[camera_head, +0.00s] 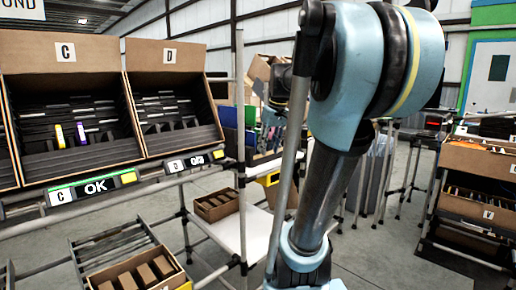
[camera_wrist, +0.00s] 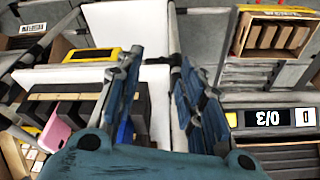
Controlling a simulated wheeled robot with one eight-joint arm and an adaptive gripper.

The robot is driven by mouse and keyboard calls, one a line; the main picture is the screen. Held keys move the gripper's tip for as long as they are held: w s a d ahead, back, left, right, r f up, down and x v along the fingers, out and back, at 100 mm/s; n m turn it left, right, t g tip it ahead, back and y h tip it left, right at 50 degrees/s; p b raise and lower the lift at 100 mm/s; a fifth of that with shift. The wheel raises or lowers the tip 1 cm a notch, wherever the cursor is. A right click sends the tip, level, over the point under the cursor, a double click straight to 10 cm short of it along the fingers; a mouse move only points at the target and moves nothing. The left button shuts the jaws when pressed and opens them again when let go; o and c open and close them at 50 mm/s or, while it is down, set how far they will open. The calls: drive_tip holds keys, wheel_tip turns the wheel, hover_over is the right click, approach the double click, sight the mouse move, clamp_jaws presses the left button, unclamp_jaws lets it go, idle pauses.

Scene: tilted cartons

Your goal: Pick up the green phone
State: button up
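I cannot make out a green phone in either view. In the wrist view my gripper (camera_wrist: 156,64) is open, its two fingers apart with a pale panel behind the gap and nothing held between them. A row of dark, upright phone-like items (camera_wrist: 66,98) stands left of the fingers, partly hidden by the left finger. A pink item (camera_wrist: 60,132) is at lower left, and a blue item (camera_wrist: 125,130) shows behind the left finger. In the head view my gripper is out of sight, and my arm covers the middle.
In the head view, tilted carton C (camera_head: 62,55) and carton D (camera_head: 165,57) hold dark items; carton C also has a purple item (camera_head: 60,136) and a yellow item (camera_head: 81,132). Label displays (camera_head: 95,187) line the shelf edge. A brown box (camera_wrist: 275,37) shows upper right in the wrist view.

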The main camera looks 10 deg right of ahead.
drive_tip(key=w+d+r+n+y, duration=0.1)
drive_tip(key=w+d+r+n, duration=0.25)
drive_tip(key=w+r, duration=1.35)
hover_over(258, 133)
drive_tip(key=d, duration=0.2)
drive_tip(key=shift+t, duration=0.4)
drive_tip(key=f, duration=1.2)
drive_tip(key=shift+s+a+f, duration=0.15)
drive_tip(key=shift+s+a, duration=0.1)
drive_tip(key=shift+s, duration=0.05)
drive_tip(key=shift+x, duration=3)
drive_tip(key=shift+s, duration=0.15)
drive_tip(key=shift+d, duration=0.1)
drive_tip(key=shift+c, duration=0.2)
clamp_jaws()
